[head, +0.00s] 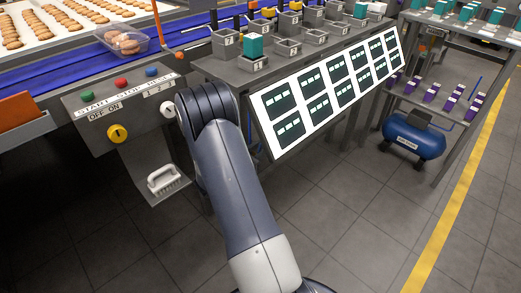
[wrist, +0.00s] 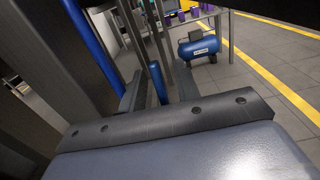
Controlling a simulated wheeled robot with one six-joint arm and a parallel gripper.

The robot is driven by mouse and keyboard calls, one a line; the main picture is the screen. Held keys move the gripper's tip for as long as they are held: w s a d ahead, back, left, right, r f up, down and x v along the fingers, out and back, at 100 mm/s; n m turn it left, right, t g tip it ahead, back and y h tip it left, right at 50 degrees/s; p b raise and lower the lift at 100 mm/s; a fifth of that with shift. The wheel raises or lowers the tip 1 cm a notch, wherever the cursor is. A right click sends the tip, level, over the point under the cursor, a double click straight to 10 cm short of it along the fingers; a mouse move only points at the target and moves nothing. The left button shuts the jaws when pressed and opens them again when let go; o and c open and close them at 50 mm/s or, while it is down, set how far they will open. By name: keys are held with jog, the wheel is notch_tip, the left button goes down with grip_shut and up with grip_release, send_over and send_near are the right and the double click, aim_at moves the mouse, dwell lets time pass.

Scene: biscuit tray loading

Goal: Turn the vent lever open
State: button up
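No lever marked as a vent shows clearly in either view. In the wrist view, a short upright blue bar (wrist: 157,82) stands beyond my gripper (wrist: 158,98); I cannot tell whether it is the vent lever's grip. Two dark fingers reach away from the gripper's body, apart, with the blue bar seen between them. I see no clear contact with it, and its lower end is hidden. In the head view, my bent arm covers the gripper and the space beneath the machine there.
A sloped display board (head: 325,90) stands right of my arm. A blue compressor (head: 413,136) sits beneath the right bench. The floor in front is clear.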

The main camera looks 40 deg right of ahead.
grip_shut()
dwell(0.3)
dwell(0.4)
